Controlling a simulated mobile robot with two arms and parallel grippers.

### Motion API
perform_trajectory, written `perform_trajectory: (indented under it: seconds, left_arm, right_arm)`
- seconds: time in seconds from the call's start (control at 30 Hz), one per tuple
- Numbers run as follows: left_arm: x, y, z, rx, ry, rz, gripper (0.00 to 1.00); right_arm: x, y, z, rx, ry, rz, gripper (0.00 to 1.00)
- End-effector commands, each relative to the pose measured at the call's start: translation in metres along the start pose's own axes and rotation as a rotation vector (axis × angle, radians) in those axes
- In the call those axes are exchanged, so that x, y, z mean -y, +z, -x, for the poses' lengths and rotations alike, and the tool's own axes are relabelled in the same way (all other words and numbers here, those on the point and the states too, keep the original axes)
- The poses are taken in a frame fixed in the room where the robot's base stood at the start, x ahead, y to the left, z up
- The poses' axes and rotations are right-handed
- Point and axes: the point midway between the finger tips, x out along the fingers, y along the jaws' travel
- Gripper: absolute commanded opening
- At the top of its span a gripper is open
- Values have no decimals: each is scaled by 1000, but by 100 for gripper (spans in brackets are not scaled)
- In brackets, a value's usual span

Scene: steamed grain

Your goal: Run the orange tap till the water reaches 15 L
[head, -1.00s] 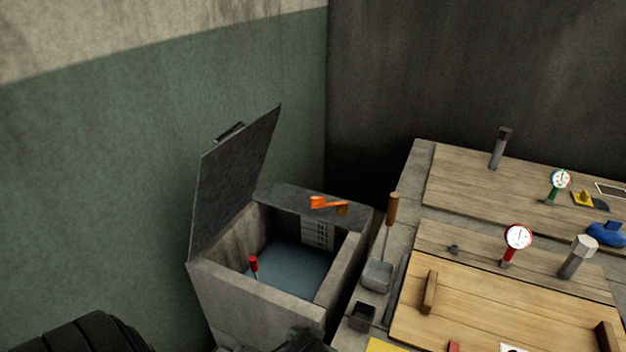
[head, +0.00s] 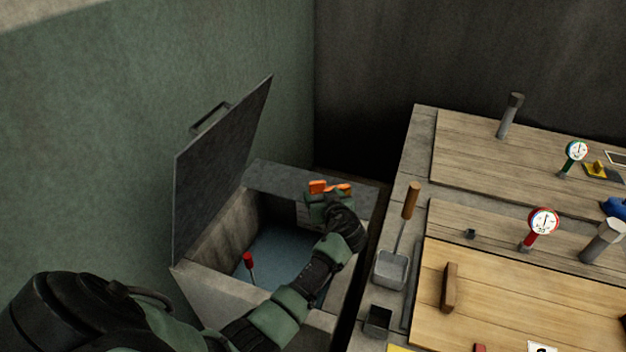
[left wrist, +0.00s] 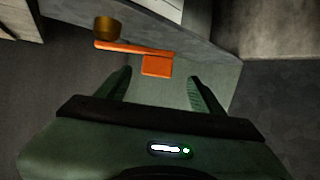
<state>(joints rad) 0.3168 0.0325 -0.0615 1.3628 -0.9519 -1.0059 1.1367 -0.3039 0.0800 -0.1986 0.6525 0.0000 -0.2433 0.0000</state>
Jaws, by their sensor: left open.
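The orange tap (head: 318,187) sits on the grey ledge at the back of the open tank (head: 222,242). In the left wrist view the orange tap handle (left wrist: 157,66) lies just ahead of my fingertips, beside a brass part (left wrist: 107,30). My left gripper (head: 328,205) is open at the tap; in the left wrist view its fingers (left wrist: 163,85) stand apart with nothing clearly between them. Bluish water (head: 275,262) lies in the tank. A sliver of a white plate (left wrist: 168,8) shows, but its marks are unreadable. My left arm hides most of the tank's right inside. My right gripper is not in view.
The tank's dark lid (head: 220,165) stands raised on the left. A red-handled rod (head: 249,262) stands in the tank. The wooden bench (head: 500,300) carries a red gauge (head: 543,222).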

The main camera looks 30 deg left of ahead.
Motion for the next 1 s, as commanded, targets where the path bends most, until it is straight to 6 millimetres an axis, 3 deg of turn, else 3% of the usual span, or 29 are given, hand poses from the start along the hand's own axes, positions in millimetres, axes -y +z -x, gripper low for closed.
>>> perform_trajectory:
  seconds: [0.17,0.6,1.0]
  left_arm:
    - [-5,-6,-11,-17,1,11,67]
    - [-4,-5,-70,-14,1,10,67]
    - [-4,-5,-81,-13,2,10,67]
  right_arm:
    - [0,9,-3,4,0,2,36]
    - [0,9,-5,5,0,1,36]
    - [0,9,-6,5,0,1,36]
